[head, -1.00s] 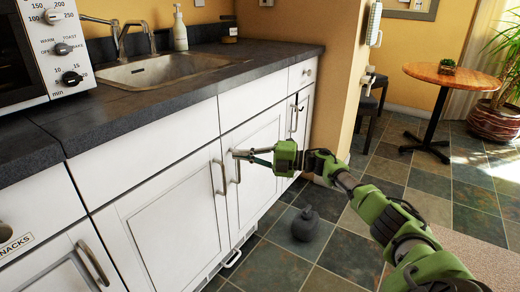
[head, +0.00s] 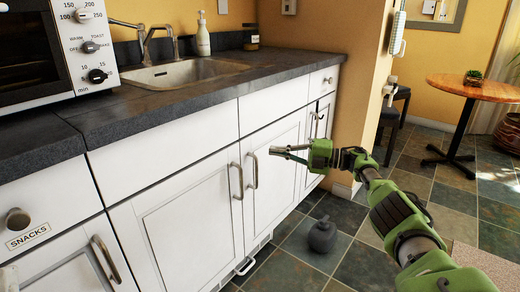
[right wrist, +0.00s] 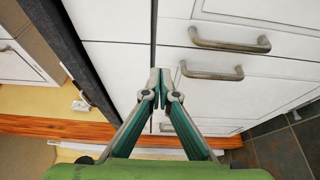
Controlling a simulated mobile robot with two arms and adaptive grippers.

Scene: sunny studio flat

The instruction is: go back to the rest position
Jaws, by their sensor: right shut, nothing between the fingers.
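My right gripper (head: 273,151) is in front of the white cabinet doors under the sink, its fingers closed and empty. In the head view its tips appear just right of the right-hand metal handle (head: 252,170); the left-hand handle (head: 237,181) is further left. In the right wrist view the closed fingertips (right wrist: 160,82) point at the white fronts, with two handles (right wrist: 230,40) (right wrist: 212,72) to their right. My left gripper is not in view.
The dark worktop (head: 190,98) with sink (head: 180,74) and oven (head: 50,50) runs above the cabinets. A dark kettlebell-like object (head: 322,236) stands on the tiled floor near the cabinets. A round wooden table (head: 475,88) is at the back right, beyond open floor.

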